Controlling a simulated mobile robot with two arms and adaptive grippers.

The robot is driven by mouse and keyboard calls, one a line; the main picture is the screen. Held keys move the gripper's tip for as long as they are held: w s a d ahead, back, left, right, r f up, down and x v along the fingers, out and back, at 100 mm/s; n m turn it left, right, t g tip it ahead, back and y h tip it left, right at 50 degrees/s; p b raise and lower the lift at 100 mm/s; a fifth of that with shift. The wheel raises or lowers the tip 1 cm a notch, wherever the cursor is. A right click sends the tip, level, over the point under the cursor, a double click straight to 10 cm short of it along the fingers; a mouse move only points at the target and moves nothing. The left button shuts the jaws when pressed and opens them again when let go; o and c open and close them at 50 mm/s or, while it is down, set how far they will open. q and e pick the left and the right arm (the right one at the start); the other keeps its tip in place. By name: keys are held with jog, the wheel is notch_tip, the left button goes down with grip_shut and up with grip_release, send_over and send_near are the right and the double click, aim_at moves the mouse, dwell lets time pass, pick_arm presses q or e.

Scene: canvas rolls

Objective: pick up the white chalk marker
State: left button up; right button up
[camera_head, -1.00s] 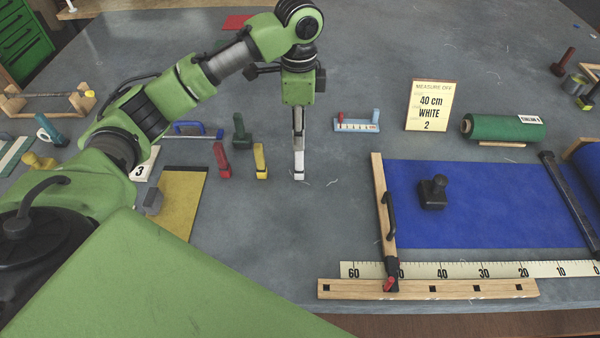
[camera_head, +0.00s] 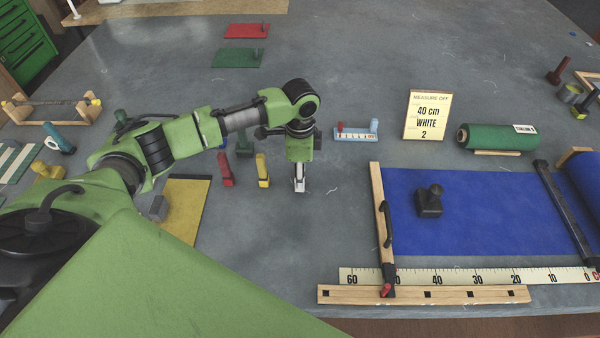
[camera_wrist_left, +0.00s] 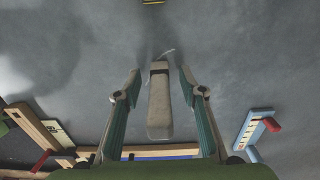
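The white chalk marker (camera_head: 299,186) stands on the grey table, directly below my left arm's wrist. In the left wrist view the white marker (camera_wrist_left: 158,105) lies between the two fingers of my left gripper (camera_wrist_left: 158,82), with a narrow gap on each side. My left gripper (camera_head: 299,170) is open around it; the wrist hides the marker's upper part in the head view. My right gripper is not in view.
Red (camera_head: 226,170), yellow (camera_head: 262,171) and green (camera_head: 244,138) markers stand left of the white one. A light-blue rack (camera_head: 356,132) and an order card (camera_head: 427,115) stand to the right.

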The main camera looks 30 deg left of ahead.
pick_arm(q)
jog(key=shift+f, duration=0.4)
grip_shut()
jog(key=shift+r, duration=0.1)
jog(key=shift+w+r+b, duration=0.1)
jog(key=shift+r+b, duration=0.35)
jog(key=shift+r, duration=0.05)
jog(key=shift+s+d+r+b, duration=0.15)
jog(key=shift+r+b, duration=0.4)
jog(key=shift+r, duration=0.6)
jog(key=s+d+r+b, duration=0.2)
jog(key=s+d+r, duration=0.4)
jog(key=s+r, duration=0.3)
jog(key=s, duration=0.3)
jog(key=shift+s+r+b, duration=0.15)
jog(key=shift+r+b, duration=0.2)
